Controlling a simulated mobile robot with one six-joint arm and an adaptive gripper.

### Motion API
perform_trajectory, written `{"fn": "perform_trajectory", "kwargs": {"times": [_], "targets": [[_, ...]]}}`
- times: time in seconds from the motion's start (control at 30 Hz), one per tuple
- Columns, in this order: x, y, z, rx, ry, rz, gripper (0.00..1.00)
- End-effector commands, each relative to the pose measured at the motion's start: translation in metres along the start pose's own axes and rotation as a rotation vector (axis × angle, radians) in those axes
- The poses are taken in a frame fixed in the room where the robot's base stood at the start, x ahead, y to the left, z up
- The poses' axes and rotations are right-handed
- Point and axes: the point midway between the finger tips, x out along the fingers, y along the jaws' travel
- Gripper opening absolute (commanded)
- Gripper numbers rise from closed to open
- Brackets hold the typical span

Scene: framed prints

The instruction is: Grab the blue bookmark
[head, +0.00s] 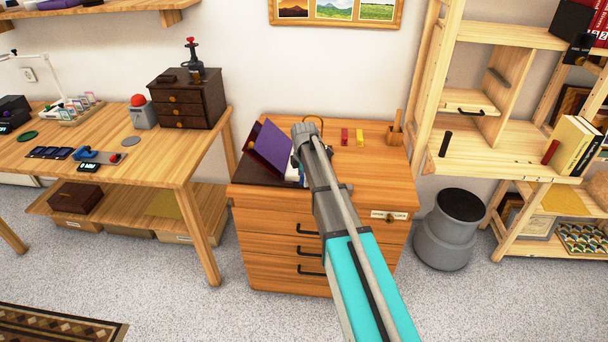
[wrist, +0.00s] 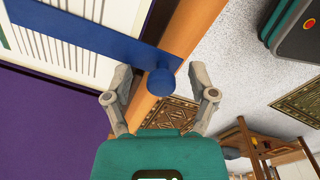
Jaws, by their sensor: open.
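The blue bookmark (wrist: 95,38) shows in the wrist view as a flat strip across a page of the open book (wrist: 60,75), with a round knob (wrist: 161,82) at its right end. The knob stands out past the book's edge. My gripper (wrist: 159,72) is open, with one finger on each side of the knob; I cannot tell whether either touches it. In the head view, the book's purple cover (head: 270,148) stands tilted on the wooden drawer cabinet (head: 268,221). My arm hides my fingertips and most of the bookmark there.
A red block (head: 344,136) and a yellow block (head: 360,138) stand at the cabinet's back, beside a wooden holder (head: 395,136). A wooden desk (head: 170,160) is on the left. A shelf (head: 500,155) and a grey bin (head: 450,230) are on the right.

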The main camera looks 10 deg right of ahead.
Motion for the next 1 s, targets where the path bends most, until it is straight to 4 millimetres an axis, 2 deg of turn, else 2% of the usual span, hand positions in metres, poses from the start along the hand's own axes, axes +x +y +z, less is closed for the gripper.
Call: {"fn": "perform_trajectory", "kwargs": {"times": [0.5, 0.87, 0.9, 1.0], "targets": [[-0.0004, -0.0001, 0.0004, 0.001, 0.000, 0.000, 0.71], [-0.0004, -0.0001, 0.0006, 0.001, 0.000, 0.000, 0.05], [-0.0004, -0.0001, 0.0007, 0.001, 0.000, 0.000, 0.00], [-0.0004, 0.0000, 0.0007, 0.001, 0.000, 0.000, 0.00]]}}
